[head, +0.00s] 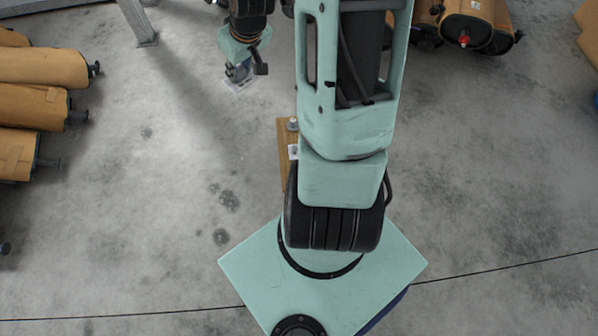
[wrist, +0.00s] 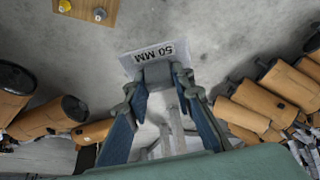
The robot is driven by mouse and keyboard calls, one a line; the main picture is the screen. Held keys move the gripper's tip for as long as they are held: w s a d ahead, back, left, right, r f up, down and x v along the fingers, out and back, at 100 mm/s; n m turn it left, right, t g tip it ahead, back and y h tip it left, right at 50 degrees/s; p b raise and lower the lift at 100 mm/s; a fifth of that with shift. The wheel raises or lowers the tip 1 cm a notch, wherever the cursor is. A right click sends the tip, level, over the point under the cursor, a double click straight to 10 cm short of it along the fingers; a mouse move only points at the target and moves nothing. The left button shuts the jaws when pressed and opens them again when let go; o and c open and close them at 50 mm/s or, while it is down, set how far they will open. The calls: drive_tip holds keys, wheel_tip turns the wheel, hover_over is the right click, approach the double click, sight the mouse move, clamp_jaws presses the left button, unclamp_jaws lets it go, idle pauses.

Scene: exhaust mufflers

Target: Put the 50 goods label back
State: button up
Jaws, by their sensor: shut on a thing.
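The 50 goods label (wrist: 160,52) is a pale card with "50 MM" in dark letters, upside down in the wrist view. My gripper (wrist: 157,76) is shut on it, its two blue-grey fingers closed on a grey block at the card's lower edge. In the head view my gripper (head: 238,72) hangs at the upper left, and the label (head: 240,86) shows as a small whitish patch at its tips. The card is in the air over bare concrete. How high it is I cannot tell.
Mufflers in brown wrapping (head: 42,68) are stacked at the left, with more (head: 468,22) at the top right. A wooden board (head: 284,140) with knobs lies partly hidden under my arm; it also shows in the wrist view (wrist: 84,22). The floor between is clear.

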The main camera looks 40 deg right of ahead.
drive_tip(key=s+d+f+n+b, duration=0.1)
drive_tip(key=s+d+f+b, duration=0.55)
drive_tip(key=f, duration=1.05)
drive_tip(key=s+d+f+b, duration=0.3)
drive_tip(key=d+f+b, duration=0.6)
drive_tip(key=f, duration=0.9)
drive_tip(key=s+d+f+n+b, duration=0.1)
drive_tip(key=s+d+f+b, duration=0.7)
drive_tip(key=f, duration=0.9)
drive_tip(key=shift+y, duration=0.3)
drive_tip(key=w+a+f+b, duration=0.2)
drive_tip(key=w+a+f, duration=0.7)
drive_tip(key=shift+w+a+f, duration=0.15)
drive_tip(key=shift+a+f, duration=0.15)
drive_tip(key=shift+w+a+f+b, duration=0.15)
drive_tip(key=shift+f+b, duration=0.4)
drive_tip(key=shift+f, duration=0.4)
drive_tip(key=shift+a+f+b, duration=0.1)
drive_tip(key=shift+f+b, duration=0.4)
drive_tip(key=shift+f, duration=0.4)
drive_tip(key=shift+f, duration=0.2)
drive_tip(key=o, duration=0.8)
drive_tip(key=shift+c, duration=0.2)
